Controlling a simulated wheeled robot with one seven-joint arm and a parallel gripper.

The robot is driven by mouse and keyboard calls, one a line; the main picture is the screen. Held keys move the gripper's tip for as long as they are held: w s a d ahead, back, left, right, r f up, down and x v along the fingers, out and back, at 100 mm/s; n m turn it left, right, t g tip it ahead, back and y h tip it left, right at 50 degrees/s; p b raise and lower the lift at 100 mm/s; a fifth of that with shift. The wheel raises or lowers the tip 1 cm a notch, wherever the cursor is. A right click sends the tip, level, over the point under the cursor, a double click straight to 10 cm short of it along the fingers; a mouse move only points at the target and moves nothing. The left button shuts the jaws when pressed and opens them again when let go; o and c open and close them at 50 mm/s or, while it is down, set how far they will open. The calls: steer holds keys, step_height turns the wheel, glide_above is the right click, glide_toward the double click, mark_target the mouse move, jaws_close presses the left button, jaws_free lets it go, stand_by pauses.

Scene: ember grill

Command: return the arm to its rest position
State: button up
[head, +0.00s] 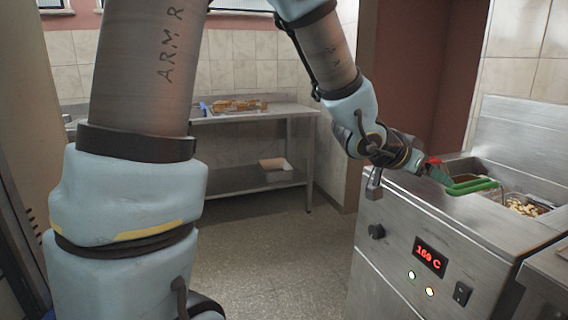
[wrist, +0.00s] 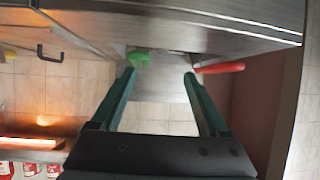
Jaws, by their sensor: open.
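My arm reaches across the head view to the fryer (head: 395,225) on the right. My gripper (head: 441,173) is above the fryer's top, close to a green basket handle (head: 472,186). In the wrist view my gripper (wrist: 161,73) has its two teal fingers wide apart with nothing between them. There a green handle end (wrist: 139,60) shows near the left fingertip and a red handle (wrist: 220,68) near the right one. Whether either fingertip touches a handle I cannot tell.
The fryer display (head: 430,256) reads about 160 C. A basket with pale food (head: 525,207) sits in the fryer well. A steel table (head: 295,109) with browned food (head: 238,105) stands at the back; a tray (head: 275,165) is on its shelf. The floor (head: 270,255) between is clear.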

steer(key=w+a+f+n+t+y+p, duration=0.1)
steer(key=w+a+f+n+y+p, duration=0.25)
steer(key=a, duration=0.75)
steer(key=w+a+n+t+y, duration=0.1)
steer(key=w+a+n+y, duration=0.25)
steer(key=w+a, duration=0.45)
steer(key=s+a+n+g+y+p, duration=0.1)
steer(key=s+a+n, duration=0.1)
steer(key=s+a, duration=0.2)
steer(key=s+a+f+n+g+y, duration=0.1)
steer(key=s+a, duration=0.3)
steer(key=a, duration=0.7)
steer(key=s+a+f+n+g+y+p, duration=0.1)
steer(key=s+a+n+g+y, duration=0.1)
steer(key=a, duration=0.5)
steer(key=shift+s+a+f+n+g+p, duration=0.15)
steer(key=shift+s+n+g+p, duration=0.3)
steer(key=shift+s, duration=0.45)
